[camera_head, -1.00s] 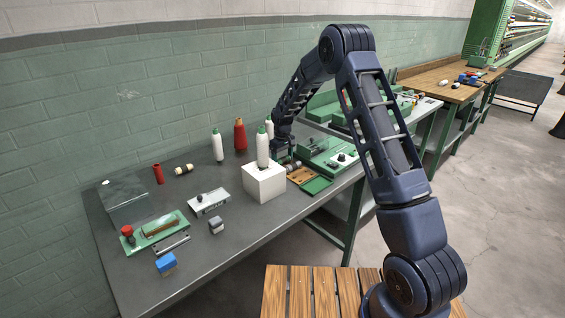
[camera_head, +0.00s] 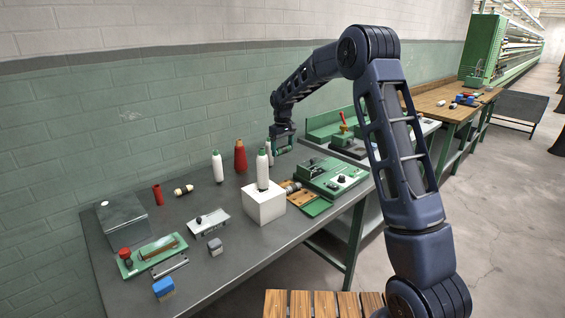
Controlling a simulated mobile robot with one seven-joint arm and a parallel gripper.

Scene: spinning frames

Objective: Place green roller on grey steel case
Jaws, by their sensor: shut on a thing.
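My gripper (camera_head: 283,140) is raised above the back right part of the dark table, beside the white bobbins. It is shut on the green roller (camera_head: 284,150), which shows small and partly hidden between the fingers, above the tabletop. The grey steel case (camera_head: 123,222) stands at the table's far left, near the wall. It is a box with a flat top and a small pale spot on that top. My gripper is well to the right of the case.
White bobbins (camera_head: 217,168) and a red-brown bobbin (camera_head: 240,157) stand between gripper and case. A white block (camera_head: 265,207) carries another bobbin (camera_head: 262,172). A red tube (camera_head: 157,194) and a striped roll (camera_head: 183,190) lie nearer the case. Green machinery (camera_head: 331,176) stands at right.

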